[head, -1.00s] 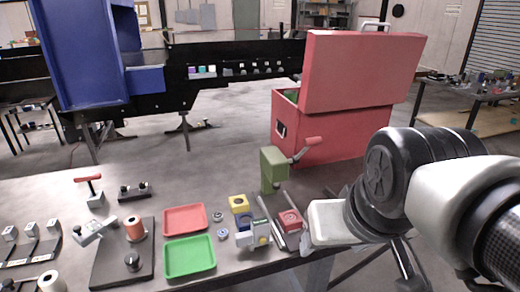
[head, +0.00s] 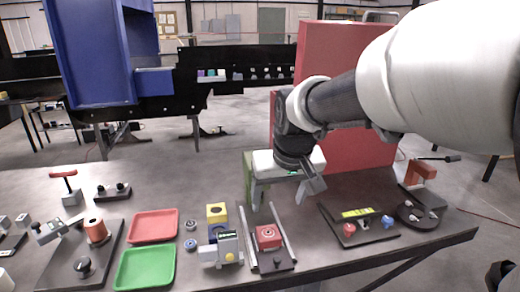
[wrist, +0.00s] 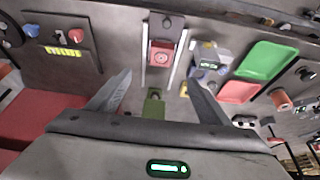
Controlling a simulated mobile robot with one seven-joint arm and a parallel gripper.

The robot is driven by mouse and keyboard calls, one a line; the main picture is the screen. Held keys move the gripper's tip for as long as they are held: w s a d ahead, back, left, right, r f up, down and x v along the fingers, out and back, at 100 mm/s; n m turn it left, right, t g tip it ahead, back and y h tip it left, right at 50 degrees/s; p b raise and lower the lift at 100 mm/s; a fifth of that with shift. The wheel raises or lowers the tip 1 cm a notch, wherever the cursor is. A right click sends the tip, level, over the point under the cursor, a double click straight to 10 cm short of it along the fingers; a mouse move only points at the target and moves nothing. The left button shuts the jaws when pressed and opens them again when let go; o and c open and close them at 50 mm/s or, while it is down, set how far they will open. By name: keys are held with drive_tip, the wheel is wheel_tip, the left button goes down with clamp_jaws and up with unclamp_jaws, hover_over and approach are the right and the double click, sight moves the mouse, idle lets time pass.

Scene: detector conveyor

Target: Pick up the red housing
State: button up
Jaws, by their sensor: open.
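A green press (head: 249,180) stands just behind the rails. A grey device (head: 222,250) and a yellow block (head: 217,213) are close on the left, with red (head: 153,226) and green (head: 146,266) trays beyond. A panel with knobs (head: 358,226) lies right. A large red box (head: 340,60) stands behind.

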sight(268, 233)
drive_tip(key=b+x, duration=0.1)
drive_tip(key=x, duration=0.7)
drive_tip(key=b+x, duration=0.1)
drive_tip(key=x, duration=0.8)
drive_tip(key=shift+a+f, duration=0.25)
drive_tip(key=shift+f, duration=0.1)
drive_tip(key=shift+c, duration=0.4)
drive_tip(key=shift+w+r, duration=0.1)
drive_tip(key=c, duration=1.4)
